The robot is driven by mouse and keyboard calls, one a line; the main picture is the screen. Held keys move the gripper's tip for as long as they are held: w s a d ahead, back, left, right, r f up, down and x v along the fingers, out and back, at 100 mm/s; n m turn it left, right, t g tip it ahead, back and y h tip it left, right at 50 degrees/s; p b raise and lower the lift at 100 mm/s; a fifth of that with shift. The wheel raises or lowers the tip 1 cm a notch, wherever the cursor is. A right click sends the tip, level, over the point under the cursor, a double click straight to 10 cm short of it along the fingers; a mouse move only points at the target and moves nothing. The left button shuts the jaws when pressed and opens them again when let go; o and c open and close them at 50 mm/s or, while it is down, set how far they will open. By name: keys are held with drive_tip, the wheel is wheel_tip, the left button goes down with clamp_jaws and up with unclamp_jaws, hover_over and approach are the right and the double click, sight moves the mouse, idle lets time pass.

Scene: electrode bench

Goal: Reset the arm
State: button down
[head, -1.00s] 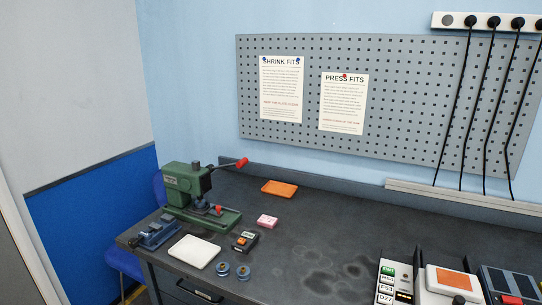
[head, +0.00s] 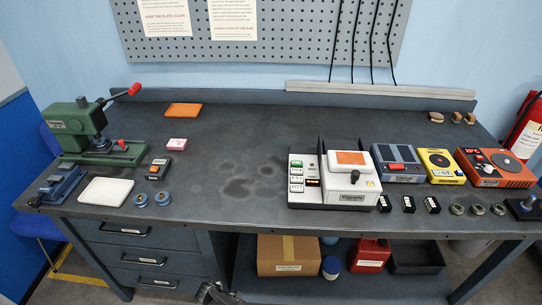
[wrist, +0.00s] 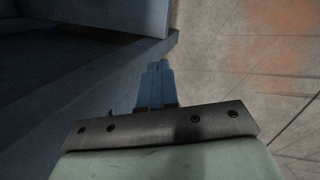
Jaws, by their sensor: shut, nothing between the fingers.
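My gripper (wrist: 157,72) shows in the wrist view, its blue fingers together and nothing between them. It hangs over a bare floor (wrist: 240,85), with dark blue-grey furniture panels (wrist: 60,85) to the left. The fingers appear apart from these panels. In the head view a small dark part at the bottom edge, below the drawers, may be my arm; its gripper cannot be made out there.
The dark bench (head: 235,135) carries a green press (head: 80,130) at left and a white device (head: 335,185), grey unit (head: 397,160), yellow unit (head: 440,165) and orange unit (head: 495,168) at right. A cardboard box (head: 285,262) and red can (head: 370,256) stand below.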

drive_tip(key=s+d+m+g+h, duration=0.1)
drive_tip(key=s+d+m+g, duration=0.15)
drive_tip(key=d, duration=0.65)
drive_tip(key=s+d+m+g, duration=0.1)
drive_tip(key=d+m, duration=0.3)
drive_tip(key=d, duration=0.5)
drive_tip(key=s+d+m+g+h, duration=0.15)
drive_tip(key=d+m, duration=0.25)
drive_tip(key=d, duration=0.5)
drive_tip(key=s+d+r+m+g+y, duration=0.3)
drive_tip(key=s+d+m+g, duration=0.3)
drive_tip(key=s+d+m, duration=0.5)
drive_tip(key=s+d, duration=0.2)
drive_tip(key=s, duration=0.3)
drive_tip(key=shift+s+r, duration=0.35)
drive_tip(key=shift+r, duration=0.05)
